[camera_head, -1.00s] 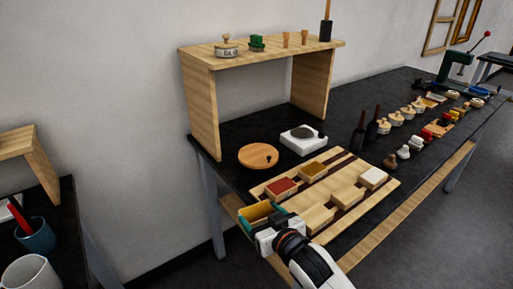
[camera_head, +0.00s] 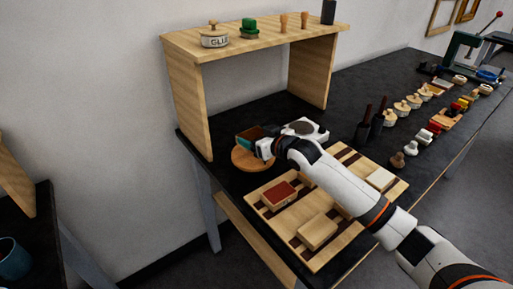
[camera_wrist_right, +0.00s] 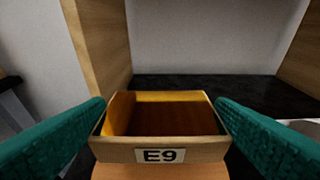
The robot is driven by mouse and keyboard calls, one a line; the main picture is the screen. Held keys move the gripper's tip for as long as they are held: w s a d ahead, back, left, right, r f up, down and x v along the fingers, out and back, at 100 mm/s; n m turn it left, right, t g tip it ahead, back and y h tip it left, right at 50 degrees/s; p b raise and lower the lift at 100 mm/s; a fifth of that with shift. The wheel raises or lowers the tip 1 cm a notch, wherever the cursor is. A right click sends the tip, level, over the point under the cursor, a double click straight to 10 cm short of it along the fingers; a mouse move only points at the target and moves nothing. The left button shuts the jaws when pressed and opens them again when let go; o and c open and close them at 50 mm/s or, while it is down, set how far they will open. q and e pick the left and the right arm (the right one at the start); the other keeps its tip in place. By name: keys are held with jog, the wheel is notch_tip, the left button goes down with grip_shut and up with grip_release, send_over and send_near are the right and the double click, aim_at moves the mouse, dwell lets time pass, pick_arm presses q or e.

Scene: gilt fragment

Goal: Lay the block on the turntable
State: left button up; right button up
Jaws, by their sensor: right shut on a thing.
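The block is a small wooden box-like piece with an amber hollow top and an "E9" label; it shows in the right wrist view (camera_wrist_right: 160,142) and in the head view (camera_head: 247,135). My right gripper (camera_wrist_right: 160,125) has its teal fingers shut on the block's two sides; it also shows in the head view (camera_head: 258,139). The turntable (camera_head: 243,163), a round wooden disc, lies under the block, partly hidden by it and the gripper. The block looks level over the disc; I cannot tell whether it touches. My left gripper is not in view.
A wooden shelf (camera_head: 183,100) stands just behind and left of the turntable. A white device with a dark disc (camera_head: 318,137) is close to its right. In front, a striped board (camera_head: 265,208) carries a red-topped block (camera_head: 279,195) and other blocks, partly hidden by my arm.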

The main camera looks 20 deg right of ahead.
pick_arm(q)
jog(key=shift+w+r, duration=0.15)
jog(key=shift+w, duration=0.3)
pick_arm(e)
jog(key=shift+f, duration=2.2)
jog(key=o, duration=1)
jog(key=shift+f, duration=0.1)
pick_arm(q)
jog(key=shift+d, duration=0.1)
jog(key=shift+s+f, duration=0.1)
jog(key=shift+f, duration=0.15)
pick_arm(e)
jog(key=v, duration=1.2)
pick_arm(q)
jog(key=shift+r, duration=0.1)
pick_arm(e)
jog(key=shift+r, duration=0.3)
